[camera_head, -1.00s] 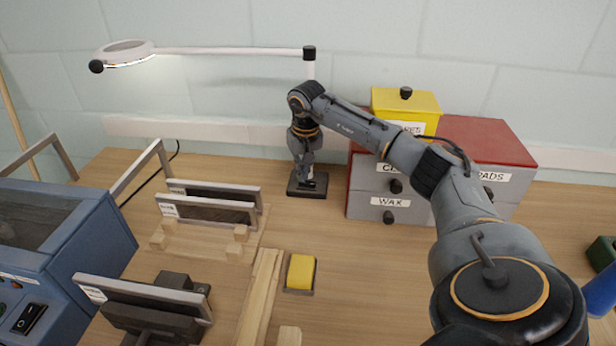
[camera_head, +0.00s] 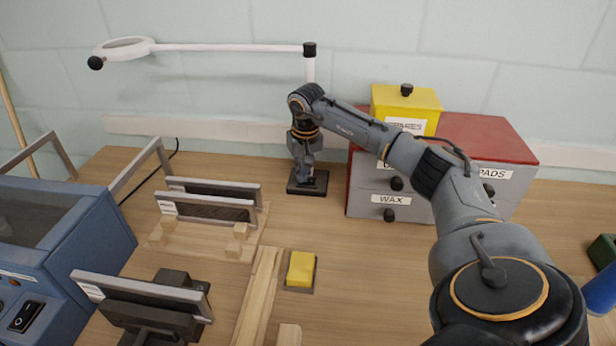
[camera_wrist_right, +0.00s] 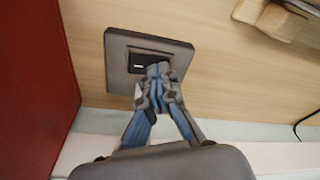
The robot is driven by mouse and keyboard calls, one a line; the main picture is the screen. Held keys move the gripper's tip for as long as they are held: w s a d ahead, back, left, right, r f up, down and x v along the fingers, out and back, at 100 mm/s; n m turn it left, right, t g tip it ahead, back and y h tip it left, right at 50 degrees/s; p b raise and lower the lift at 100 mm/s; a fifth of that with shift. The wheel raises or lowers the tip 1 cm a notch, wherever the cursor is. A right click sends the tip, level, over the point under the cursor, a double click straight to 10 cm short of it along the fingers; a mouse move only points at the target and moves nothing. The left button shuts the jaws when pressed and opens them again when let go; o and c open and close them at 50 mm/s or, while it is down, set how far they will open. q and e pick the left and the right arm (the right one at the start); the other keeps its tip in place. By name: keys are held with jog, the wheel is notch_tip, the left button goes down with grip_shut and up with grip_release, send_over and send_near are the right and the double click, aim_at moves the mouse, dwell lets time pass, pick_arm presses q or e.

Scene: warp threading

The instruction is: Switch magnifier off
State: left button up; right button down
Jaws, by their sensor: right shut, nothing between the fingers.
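The magnifier lamp (camera_head: 122,48) has a white ring head on a long white arm, at the upper left in the head view. Its ring is unlit. The arm runs to a post that stands on a dark square base (camera_head: 294,188), which also shows in the right wrist view (camera_wrist_right: 117,60). A black rocker switch (camera_wrist_right: 139,65) sits in the base top. My right gripper (camera_wrist_right: 157,70) is shut and empty, its fingertips at the base beside the switch and partly over it. In the head view my right gripper (camera_head: 306,176) points down onto the base. My left gripper is not in view.
A red and grey drawer cabinet (camera_head: 430,208) with a yellow box (camera_head: 405,107) on top stands right of the base. Framed reeds on a wooden stand (camera_head: 205,242), a yellow block (camera_head: 301,268) and a blue machine (camera_head: 75,250) are to the left and front.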

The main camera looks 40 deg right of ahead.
notch_tip(320, 180, up, 7)
jog(key=p, duration=0.5)
jog(key=shift+p, duration=0.3)
jog(key=shift+f, duration=0.1)
dwell(0.4)
